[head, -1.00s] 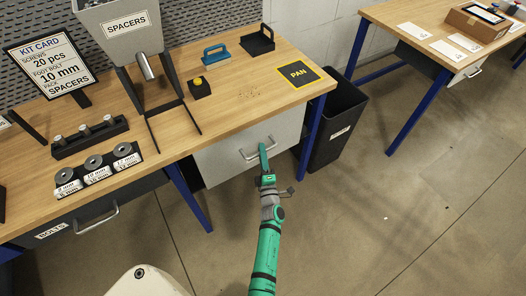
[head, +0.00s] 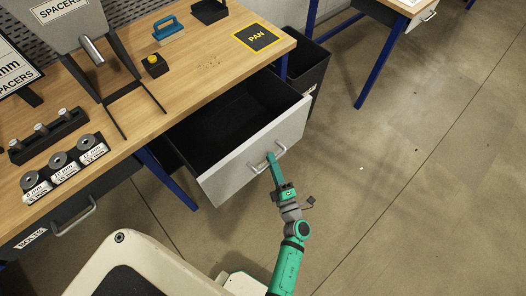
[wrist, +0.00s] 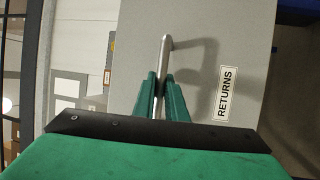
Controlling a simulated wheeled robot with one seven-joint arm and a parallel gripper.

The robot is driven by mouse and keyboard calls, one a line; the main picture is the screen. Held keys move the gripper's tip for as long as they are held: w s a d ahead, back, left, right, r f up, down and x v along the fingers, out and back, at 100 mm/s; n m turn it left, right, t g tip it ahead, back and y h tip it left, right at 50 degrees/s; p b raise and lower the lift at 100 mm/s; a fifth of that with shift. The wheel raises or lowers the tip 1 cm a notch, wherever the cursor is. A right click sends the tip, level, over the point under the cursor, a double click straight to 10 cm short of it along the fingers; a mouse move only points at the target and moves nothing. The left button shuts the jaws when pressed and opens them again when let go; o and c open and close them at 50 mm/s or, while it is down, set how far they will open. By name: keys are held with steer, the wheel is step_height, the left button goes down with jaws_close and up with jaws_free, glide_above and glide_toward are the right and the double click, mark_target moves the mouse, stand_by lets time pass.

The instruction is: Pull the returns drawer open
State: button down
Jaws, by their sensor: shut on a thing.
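The returns drawer (head: 268,141) under the bench is pulled well out, and its dark inside (head: 222,112) looks empty in the part I see. Its light grey front carries a metal bar handle (head: 267,160). In the wrist view the front (wrist: 200,60) shows a "RETURNS" label (wrist: 226,94) right of the handle (wrist: 164,55). My gripper (head: 272,160) is at the handle in the head view. In the wrist view its green fingers (wrist: 162,92) are shut with the handle bar between them.
A black bin (head: 307,72) stands right of the drawer by a blue bench leg. The bolts drawer (head: 60,215) is at lower left. The bench top (head: 185,80) holds a spacer hopper, a kit card and several small parts. The floor (head: 400,190) at right is clear.

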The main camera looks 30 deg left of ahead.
steer(key=shift+s+d, duration=0.2)
steer(key=shift+d, duration=0.35)
steer(key=c, duration=1.8)
jaws_free()
steer(key=v, duration=1)
steer(key=shift+s+d, duration=0.2)
steer(key=shift+d, duration=0.1)
steer(key=shift+f, duration=0.15)
